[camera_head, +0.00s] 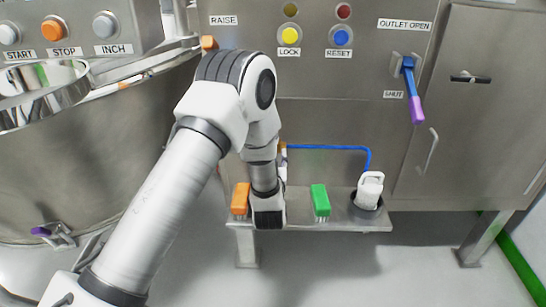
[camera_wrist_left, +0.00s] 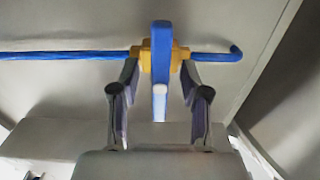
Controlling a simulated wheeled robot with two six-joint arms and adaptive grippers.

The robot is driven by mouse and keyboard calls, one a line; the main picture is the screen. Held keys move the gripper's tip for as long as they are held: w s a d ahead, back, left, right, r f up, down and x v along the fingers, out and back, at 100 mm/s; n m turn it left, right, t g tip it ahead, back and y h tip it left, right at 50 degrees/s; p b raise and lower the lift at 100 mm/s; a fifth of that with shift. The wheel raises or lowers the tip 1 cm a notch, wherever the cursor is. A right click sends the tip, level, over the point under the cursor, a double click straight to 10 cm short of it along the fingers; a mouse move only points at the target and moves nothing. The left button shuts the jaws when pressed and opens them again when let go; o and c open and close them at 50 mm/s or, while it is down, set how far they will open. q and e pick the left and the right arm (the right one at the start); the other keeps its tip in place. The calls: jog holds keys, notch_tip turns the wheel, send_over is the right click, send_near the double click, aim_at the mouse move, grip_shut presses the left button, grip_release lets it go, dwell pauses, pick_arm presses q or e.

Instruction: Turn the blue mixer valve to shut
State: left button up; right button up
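In the left wrist view a blue valve handle (camera_wrist_left: 160,75) stands upright in the picture, crosswise to a blue pipe (camera_wrist_left: 70,56). Its yellow body (camera_wrist_left: 145,56) sits on that pipe. My left gripper (camera_wrist_left: 160,62) is open, with one finger on each side of the handle and gaps visible; contact cannot be told. In the head view my left arm hides the gripper and most of the valve; the blue pipe (camera_head: 330,148) runs right from there. A separate blue lever with a purple grip (camera_head: 408,85) hangs between the OUTLET OPEN and SHUT labels. My right gripper is out of view.
Below the pipe a metal shelf (camera_head: 300,226) holds an orange brush (camera_head: 240,198), a green brush (camera_head: 320,200) and a white jug (camera_head: 370,188) in a dark holder. A large steel bowl (camera_head: 90,165) stands at left. A cabinet door (camera_head: 470,120) is at right.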

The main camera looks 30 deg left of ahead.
pick_arm(q)
jog(key=v, duration=1.2)
